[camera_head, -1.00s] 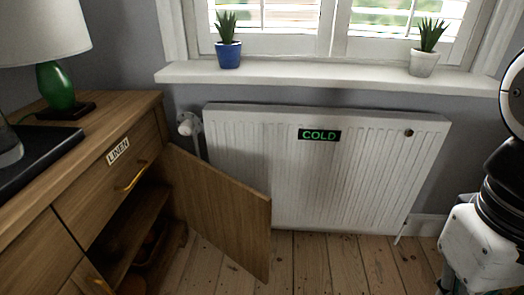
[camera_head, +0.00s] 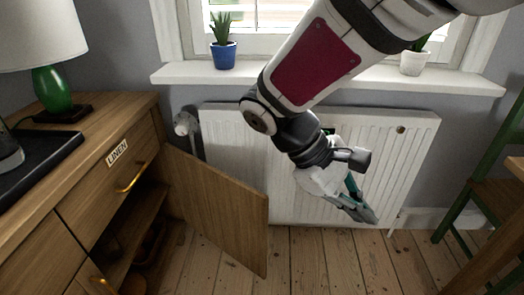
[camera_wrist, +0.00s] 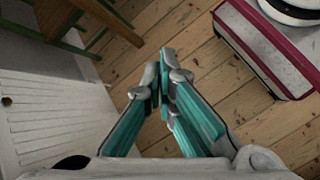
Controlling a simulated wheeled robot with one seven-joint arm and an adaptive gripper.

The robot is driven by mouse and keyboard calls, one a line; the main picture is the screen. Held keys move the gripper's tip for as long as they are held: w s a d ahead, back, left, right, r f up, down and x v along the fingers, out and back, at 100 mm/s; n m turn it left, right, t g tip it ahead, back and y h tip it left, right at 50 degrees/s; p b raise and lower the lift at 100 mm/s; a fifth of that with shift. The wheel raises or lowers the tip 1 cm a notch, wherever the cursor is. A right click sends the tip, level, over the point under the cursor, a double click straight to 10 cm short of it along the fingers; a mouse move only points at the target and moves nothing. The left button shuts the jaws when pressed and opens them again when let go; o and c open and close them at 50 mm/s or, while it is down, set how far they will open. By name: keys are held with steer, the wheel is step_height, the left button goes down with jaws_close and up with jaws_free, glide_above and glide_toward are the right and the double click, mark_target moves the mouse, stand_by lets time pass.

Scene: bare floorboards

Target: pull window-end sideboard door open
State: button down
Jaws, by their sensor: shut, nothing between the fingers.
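The window-end sideboard door (camera_head: 222,208) stands open, swung out from the wooden sideboard (camera_head: 62,205) toward the radiator. Its free edge hangs over the floorboards, and the shelf inside the cupboard shows. My gripper (camera_head: 369,215) is in front of the radiator, to the right of the door and apart from it. In the wrist view my gripper (camera_wrist: 165,58) has its teal fingers together with nothing between them, above bare floor.
A white radiator (camera_head: 232,128) stands under the window sill (camera_head: 300,77), which holds a blue plant pot (camera_head: 224,54). A green-framed chair (camera_head: 480,170) is at the right. A lamp (camera_head: 54,92) stands on the sideboard. Floorboards (camera_head: 320,262) between door and chair are clear.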

steer(key=w+a+f+n+t+h+p, duration=0.1)
steer(key=w+a+f+n+t+h, duration=0.2)
steer(key=a+f, duration=0.35)
steer(key=w+a+f+n+t, duration=0.3)
steer(key=a+f+n+t, duration=0.15)
steer(key=a+n, duration=0.2)
steer(key=w+a+f+n+t+h+p, duration=0.1)
steer(key=w+a+f+n+t+h, duration=0.2)
steer(key=a+f, duration=0.35)
steer(key=n+t+y, duration=0.4)
steer(key=n+t, duration=0.2)
steer(key=n, duration=0.2)
glide_toward(261, 213)
steer(key=shift+m, duration=0.25)
steer(key=b+x, duration=0.3)
steer(key=x, duration=0.4)
steer(key=shift+r, duration=0.1)
